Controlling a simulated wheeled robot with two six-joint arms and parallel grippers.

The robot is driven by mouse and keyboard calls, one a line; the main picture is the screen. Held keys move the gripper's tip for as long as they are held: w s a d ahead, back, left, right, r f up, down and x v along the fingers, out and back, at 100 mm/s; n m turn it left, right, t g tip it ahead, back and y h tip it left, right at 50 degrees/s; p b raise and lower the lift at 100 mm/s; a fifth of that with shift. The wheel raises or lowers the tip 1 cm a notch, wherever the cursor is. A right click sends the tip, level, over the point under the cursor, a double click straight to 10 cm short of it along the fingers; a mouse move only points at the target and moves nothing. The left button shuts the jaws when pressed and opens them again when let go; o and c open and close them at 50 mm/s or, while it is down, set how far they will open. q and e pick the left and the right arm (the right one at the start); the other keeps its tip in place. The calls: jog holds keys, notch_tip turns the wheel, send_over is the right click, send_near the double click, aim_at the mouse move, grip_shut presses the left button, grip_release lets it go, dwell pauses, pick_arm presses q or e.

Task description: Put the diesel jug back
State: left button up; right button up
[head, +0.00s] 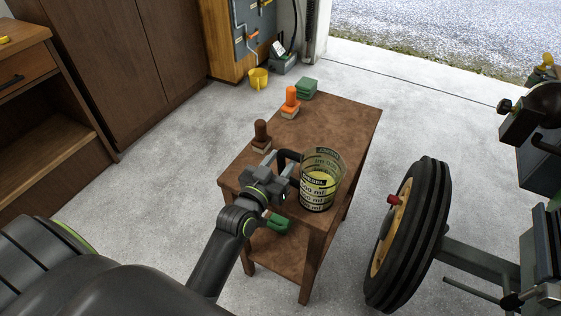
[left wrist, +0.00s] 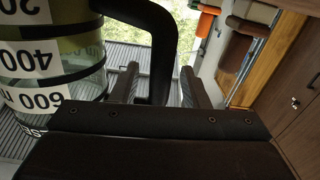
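The diesel jug (head: 320,180) is a clear beaker-like jug with black and white markings, yellowish liquid and a black handle. It appears upright at the near right corner of the brown table (head: 345,122). My left gripper (head: 281,168) is at the handle, on the jug's left side. In the left wrist view the handle (left wrist: 162,50) passes between the two fingers of my left gripper (left wrist: 158,88), with a visible gap on one side, so the fingers look open around it. The jug's marked wall (left wrist: 30,65) fills the left there. My right gripper is not in view.
On the table are a brown-handled stamp-like tool (head: 262,134), an orange-handled one (head: 291,100) and a green box (head: 307,88). A green item (head: 277,222) is below my left gripper. A black-tyred wheel (head: 412,235) stands close on the right. A yellow bucket (head: 258,78) is on the floor behind.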

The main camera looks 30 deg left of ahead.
pick_arm(q)
jog(key=shift+r, duration=0.1)
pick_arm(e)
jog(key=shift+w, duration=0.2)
pick_arm(q)
jog(key=shift+r, duration=0.15)
jog(key=s+b, duration=0.3)
jog(key=s, duration=0.9)
jog(key=shift+a+b, duration=0.2)
jog(key=shift+b, duration=0.2)
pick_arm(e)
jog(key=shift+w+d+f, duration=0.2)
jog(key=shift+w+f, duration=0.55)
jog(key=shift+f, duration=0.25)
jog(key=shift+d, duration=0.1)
